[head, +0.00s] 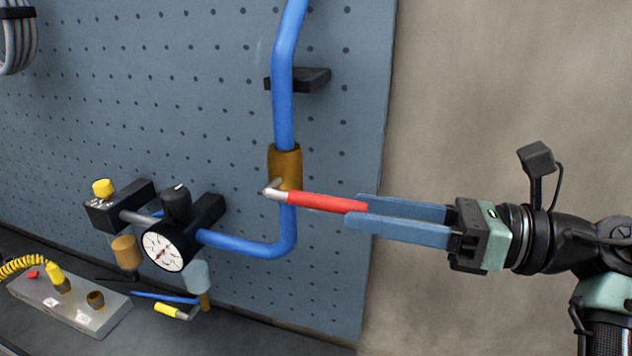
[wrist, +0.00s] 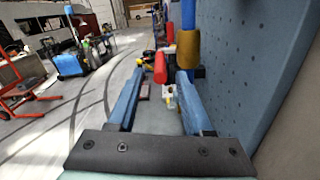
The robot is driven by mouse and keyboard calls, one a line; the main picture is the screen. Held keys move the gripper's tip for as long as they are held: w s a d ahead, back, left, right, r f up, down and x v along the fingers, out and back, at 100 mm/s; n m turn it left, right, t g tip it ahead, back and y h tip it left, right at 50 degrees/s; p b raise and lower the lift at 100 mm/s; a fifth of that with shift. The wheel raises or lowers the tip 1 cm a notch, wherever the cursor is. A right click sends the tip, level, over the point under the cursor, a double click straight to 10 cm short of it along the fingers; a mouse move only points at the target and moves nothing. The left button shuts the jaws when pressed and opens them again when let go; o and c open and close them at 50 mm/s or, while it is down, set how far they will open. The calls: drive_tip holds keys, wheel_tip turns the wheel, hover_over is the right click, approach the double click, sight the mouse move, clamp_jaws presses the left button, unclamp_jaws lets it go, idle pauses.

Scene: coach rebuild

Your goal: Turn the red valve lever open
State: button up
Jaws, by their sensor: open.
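The red valve lever (head: 325,202) sticks out to the right from a brass valve body (head: 285,162) on a vertical blue pipe (head: 284,110). It lies nearly level, across the pipe. My gripper (head: 355,209) comes from the right with its two blue fingers open. The lever's free end appears at the gap between the fingertips. In the wrist view the red lever (wrist: 160,66) shows between the fingertips, with space visible on both sides. The brass body (wrist: 188,48) is just beyond the right finger. Whether a finger touches the lever cannot be told.
A blue-grey pegboard (head: 345,120) stands behind the pipe. A black bracket (head: 310,78) holds the pipe above the valve. A pressure gauge (head: 163,251) and regulator parts sit at lower left, above a grey block (head: 85,305) with fittings. The plain wall (head: 480,80) at right is clear.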

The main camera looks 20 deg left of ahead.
sight(297, 198)
drive_tip(key=a+p, duration=0.1)
drive_tip(key=a, duration=0.2)
drive_tip(key=a+p, duration=0.1)
drive_tip(key=a, duration=0.1)
drive_tip(key=shift+a+r, duration=0.2)
drive_tip(key=shift+a, duration=0.2)
drive_tip(key=shift+a+f+p, duration=0.15)
drive_tip(key=shift+a+p, duration=0.2)
drive_tip(key=shift+a, duration=0.1)
clamp_jaws()
idle(0.7)
